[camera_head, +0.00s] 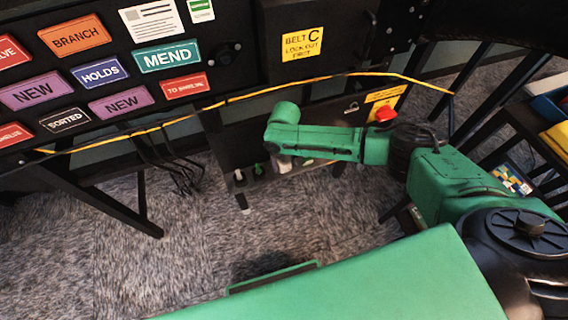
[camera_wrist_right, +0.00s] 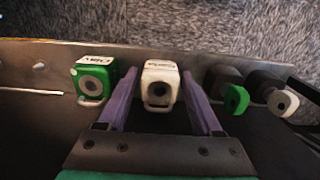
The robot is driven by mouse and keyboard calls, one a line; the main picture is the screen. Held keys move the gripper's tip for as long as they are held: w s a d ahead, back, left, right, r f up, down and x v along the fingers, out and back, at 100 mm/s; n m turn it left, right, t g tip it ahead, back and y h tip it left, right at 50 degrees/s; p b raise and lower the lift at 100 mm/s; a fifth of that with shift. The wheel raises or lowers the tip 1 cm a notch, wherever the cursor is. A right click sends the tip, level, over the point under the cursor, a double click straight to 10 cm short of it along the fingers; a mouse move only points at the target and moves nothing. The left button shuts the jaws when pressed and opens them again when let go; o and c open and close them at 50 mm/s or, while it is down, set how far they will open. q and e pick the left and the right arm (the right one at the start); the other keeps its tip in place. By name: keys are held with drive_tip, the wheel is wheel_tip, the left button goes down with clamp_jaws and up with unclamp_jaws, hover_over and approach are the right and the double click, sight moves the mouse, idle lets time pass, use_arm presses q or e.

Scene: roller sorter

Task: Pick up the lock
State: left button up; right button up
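In the right wrist view, a white lock (camera_wrist_right: 160,84) with a label on top sits on a shelf edge, between the two fingers of my right gripper (camera_wrist_right: 159,74). The fingers are open, with a small gap visible on each side of it. A green lock (camera_wrist_right: 92,82) sits just left of the left finger. In the head view, my right arm reaches to the shelf under the panel, and its green links mostly hide the gripper and what is at it. My left gripper is not in view.
Right of the gripper are dark pieces with a green end (camera_wrist_right: 236,99) and a white end (camera_wrist_right: 283,103). In the head view, a yellow cable (camera_head: 262,91) runs above my right arm. A red button (camera_head: 385,114) is close behind the arm. The label panel (camera_head: 100,70) stands left.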

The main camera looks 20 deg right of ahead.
clamp_jaws()
drive_tip(key=shift+w+r, duration=0.1)
drive_tip(key=shift+r, duration=0.6)
wheel_tip(320, 180, up, 2)
drive_tip(key=shift+r, duration=0.25)
drive_tip(key=s+d+p, duration=0.1)
drive_tip(key=s+p, duration=0.1)
drive_tip(key=s, duration=1.6)
wheel_tip(320, 180, up, 4)
drive_tip(key=p, duration=0.5)
drive_tip(key=shift+d, duration=0.1)
